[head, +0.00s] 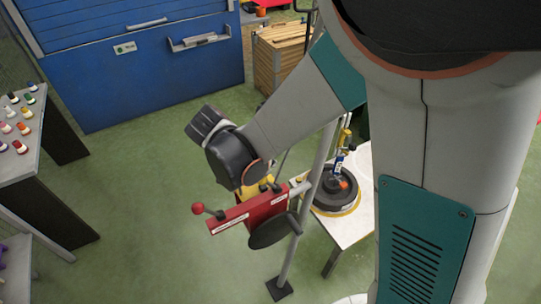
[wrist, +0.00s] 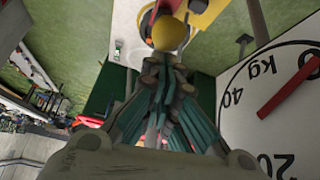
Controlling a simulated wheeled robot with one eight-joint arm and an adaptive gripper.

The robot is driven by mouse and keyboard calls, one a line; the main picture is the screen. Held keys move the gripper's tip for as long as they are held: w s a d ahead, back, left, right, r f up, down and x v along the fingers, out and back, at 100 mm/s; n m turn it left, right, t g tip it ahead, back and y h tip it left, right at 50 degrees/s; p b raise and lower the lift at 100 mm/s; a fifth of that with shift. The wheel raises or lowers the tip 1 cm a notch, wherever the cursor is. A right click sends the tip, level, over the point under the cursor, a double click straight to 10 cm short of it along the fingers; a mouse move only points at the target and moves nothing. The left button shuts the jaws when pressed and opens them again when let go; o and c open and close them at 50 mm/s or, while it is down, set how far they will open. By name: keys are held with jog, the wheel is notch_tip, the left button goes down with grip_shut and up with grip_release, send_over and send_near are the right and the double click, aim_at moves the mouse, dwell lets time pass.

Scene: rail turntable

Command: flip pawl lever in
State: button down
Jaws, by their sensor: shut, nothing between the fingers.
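A red housing (head: 250,211) with white label strips is mounted by a grey post. A yellow part (head: 266,182) shows just behind the housing, partly hidden by my wrist. I cannot tell which of these is the pawl lever. In the wrist view, my gripper (wrist: 165,62) is shut and empty, its tips close to a round yellow knob (wrist: 171,33). Whether they touch it is unclear. In the head view my wrist hides the fingers.
A dark disc (head: 273,231) hangs below the housing beside the post (head: 315,180). A white table (head: 347,228) with a round dark device (head: 338,190) stands to the right. A kg dial (wrist: 285,105) fills the right of the wrist view.

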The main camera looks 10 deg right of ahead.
jog(key=shift+s+a+f, duration=0.2)
jog(key=shift+a+f, duration=0.05)
jog(key=shift+a, duration=0.15)
dwell(0.3)
jog(key=w+d+r+p, duration=0.1)
jog(key=w+d+r, duration=0.1)
jog(key=d+r, duration=0.1)
jog(key=s+a+r+p, duration=0.1)
jog(key=s+a+r, duration=0.2)
jog(key=a+r, duration=0.2)
jog(key=shift+a+r+p, duration=0.25)
jog(key=shift+a+p, duration=0.15)
jog(key=shift+a, duration=0.65)
